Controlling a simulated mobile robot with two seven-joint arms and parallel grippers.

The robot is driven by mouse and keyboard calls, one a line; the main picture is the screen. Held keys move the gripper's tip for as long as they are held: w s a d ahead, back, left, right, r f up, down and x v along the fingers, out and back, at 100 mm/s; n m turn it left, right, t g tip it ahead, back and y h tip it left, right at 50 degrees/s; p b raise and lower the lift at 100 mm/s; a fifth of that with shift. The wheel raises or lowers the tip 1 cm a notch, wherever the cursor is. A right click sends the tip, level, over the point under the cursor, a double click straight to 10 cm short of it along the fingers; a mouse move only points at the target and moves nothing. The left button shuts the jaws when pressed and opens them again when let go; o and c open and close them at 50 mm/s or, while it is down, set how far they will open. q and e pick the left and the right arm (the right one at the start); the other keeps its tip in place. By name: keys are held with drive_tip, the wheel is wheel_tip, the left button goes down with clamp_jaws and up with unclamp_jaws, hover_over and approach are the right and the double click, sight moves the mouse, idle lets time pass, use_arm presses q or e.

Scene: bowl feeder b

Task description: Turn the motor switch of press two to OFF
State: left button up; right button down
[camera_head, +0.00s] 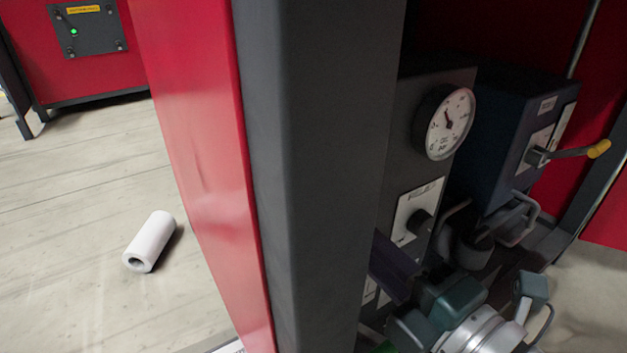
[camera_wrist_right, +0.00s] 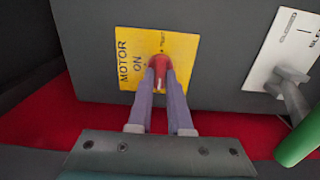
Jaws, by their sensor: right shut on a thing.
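The motor switch is a red knob (camera_wrist_right: 159,66) on a yellow plate (camera_wrist_right: 184,47) in the right wrist view. The plate reads MOTOR and ON at its left; no OFF word can be made out, and part of the plate is covered. A pale mark shows on the knob's lower edge. My right gripper (camera_wrist_right: 161,76) is shut on the knob, with one purple finger on each side. In the head view my right arm (camera_head: 465,325) reaches in at the lower right; the knob is hidden there. My left gripper is not in view.
Beside the plate is a grey lever (camera_wrist_right: 292,92) on a white label (camera_wrist_right: 280,50), with a green handle (camera_wrist_right: 297,146). The head view shows a dark post (camera_head: 315,150), a pressure gauge (camera_head: 450,122), a black knob (camera_head: 419,222) and a yellow-tipped lever (camera_head: 575,152). A white roll (camera_head: 150,240) lies on the floor.

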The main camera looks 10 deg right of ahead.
idle(0.4)
drive_tip(key=c, duration=0.8)
unclamp_jaws()
drive_tip(key=shift+c, duration=0.2)
drive_tip(key=p+v, duration=0.3)
drive_tip(key=v, duration=0.7)
drive_tip(key=shift+w, duration=0.1)
